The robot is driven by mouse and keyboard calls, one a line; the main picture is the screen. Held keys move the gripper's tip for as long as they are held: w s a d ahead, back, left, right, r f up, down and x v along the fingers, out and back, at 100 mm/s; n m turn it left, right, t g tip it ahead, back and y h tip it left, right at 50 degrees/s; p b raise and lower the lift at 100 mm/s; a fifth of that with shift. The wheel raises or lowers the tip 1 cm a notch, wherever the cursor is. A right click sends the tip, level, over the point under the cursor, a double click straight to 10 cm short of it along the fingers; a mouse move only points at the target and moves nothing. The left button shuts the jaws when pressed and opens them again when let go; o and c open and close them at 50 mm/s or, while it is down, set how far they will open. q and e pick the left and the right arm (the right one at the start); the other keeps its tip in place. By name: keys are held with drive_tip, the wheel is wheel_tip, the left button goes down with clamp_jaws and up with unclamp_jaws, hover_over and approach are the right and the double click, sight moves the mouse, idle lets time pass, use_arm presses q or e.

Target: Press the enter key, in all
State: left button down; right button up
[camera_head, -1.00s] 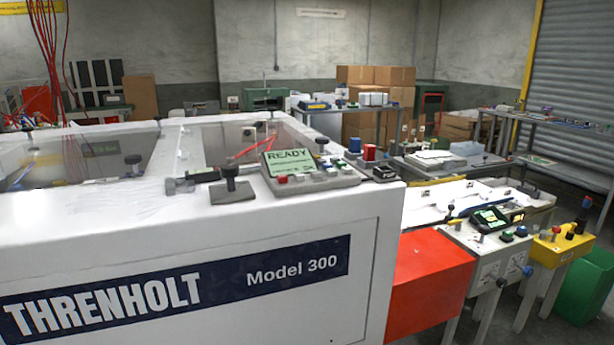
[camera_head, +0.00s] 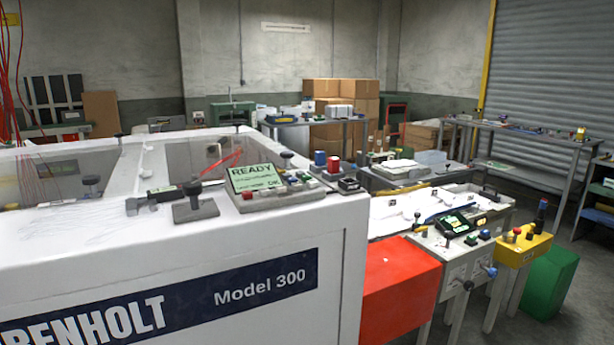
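A control panel (camera_head: 280,193) with a lit green screen (camera_head: 256,177) reading "READY" sits on the top right corner of the white Threnholt Model 300 machine (camera_head: 200,255). Small red, green, white and dark keys stand along the panel's front and right side; their labels are too small to read, so I cannot tell which is enter. A second, smaller panel (camera_head: 454,223) with a lit screen sits on a white stand to the right, with green and blue buttons beside it. Neither of my grippers is in view.
A red box (camera_head: 400,285) sticks out beside the machine. A yellow box (camera_head: 523,248) with knobs and a green bin (camera_head: 550,282) stand at the right. Workbenches and cardboard boxes (camera_head: 340,103) are at the back. Grey floor is open at the lower right.

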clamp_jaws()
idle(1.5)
